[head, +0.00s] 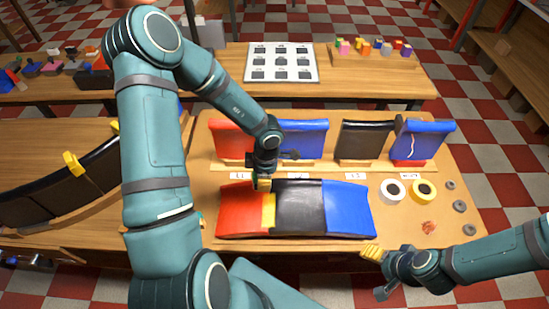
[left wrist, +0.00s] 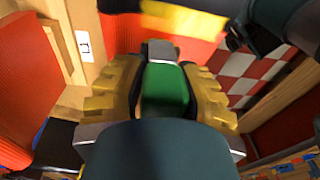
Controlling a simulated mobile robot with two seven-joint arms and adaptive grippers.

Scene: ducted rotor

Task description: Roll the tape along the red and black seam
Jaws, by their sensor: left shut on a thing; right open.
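A red panel (head: 238,212), a black panel (head: 299,210) and a blue panel (head: 348,210) lie side by side on the table. A yellow tape strip (head: 268,211) runs along the red and black seam; it also shows in the left wrist view (left wrist: 208,24). My left gripper (head: 262,184) is over the far end of this seam. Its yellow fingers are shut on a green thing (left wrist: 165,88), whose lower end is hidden. I cannot tell if it touches the strip. My right gripper (head: 378,273) is open and empty off the table's front edge.
Upright red, blue and black panels (head: 364,140) stand behind on the table (head: 440,215). A white roll (head: 392,190), a yellow roll (head: 423,191) and several grey rings (head: 459,205) lie at the right. A reddish crumpled bit (head: 429,227) lies near the front.

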